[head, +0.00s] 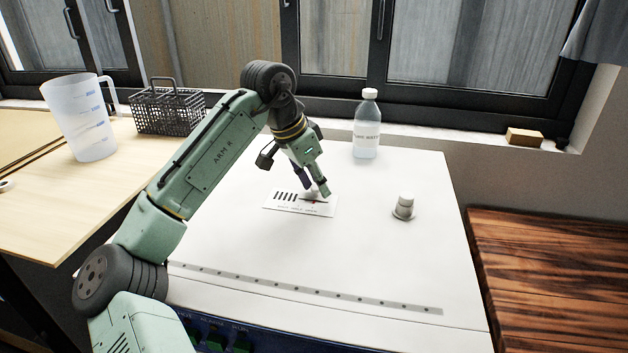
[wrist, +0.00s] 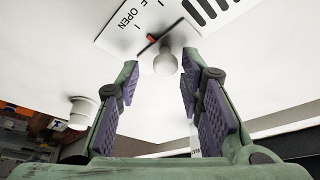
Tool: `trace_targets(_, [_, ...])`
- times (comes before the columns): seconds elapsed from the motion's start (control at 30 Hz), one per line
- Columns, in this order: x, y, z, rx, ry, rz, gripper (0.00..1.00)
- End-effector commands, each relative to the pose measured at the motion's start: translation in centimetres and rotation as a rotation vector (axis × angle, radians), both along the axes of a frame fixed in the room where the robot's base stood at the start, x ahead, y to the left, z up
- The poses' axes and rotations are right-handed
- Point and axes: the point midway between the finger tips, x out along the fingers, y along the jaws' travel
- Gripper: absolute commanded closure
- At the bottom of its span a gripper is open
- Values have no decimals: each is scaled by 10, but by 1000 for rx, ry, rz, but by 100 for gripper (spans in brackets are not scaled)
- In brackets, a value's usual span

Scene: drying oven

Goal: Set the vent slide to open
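The vent plate (head: 285,207) lies on the white oven top, with several black slots and small print. In the wrist view, the plate (wrist: 226,25) shows the word OPEN, a dark slot and a red mark (wrist: 152,38). In the head view, my gripper (head: 315,192) is low over the plate's right part and hides much of the knob.
A grey-white round fitting (head: 404,206) stands right of the plate. A water bottle (head: 367,125) stands at the back of the oven top. A jug (head: 79,117) and a black wire basket (head: 167,108) are on the left bench. The front oven top is clear.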

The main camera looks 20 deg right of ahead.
Motion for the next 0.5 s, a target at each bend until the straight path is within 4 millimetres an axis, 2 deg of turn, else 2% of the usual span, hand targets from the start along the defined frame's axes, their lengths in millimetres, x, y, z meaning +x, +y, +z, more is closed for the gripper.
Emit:
trace_targets(0.33, [1, 2, 1, 2, 0, 4, 61])
trace_targets(0.5, [0, 8, 17, 0, -2, 5, 61])
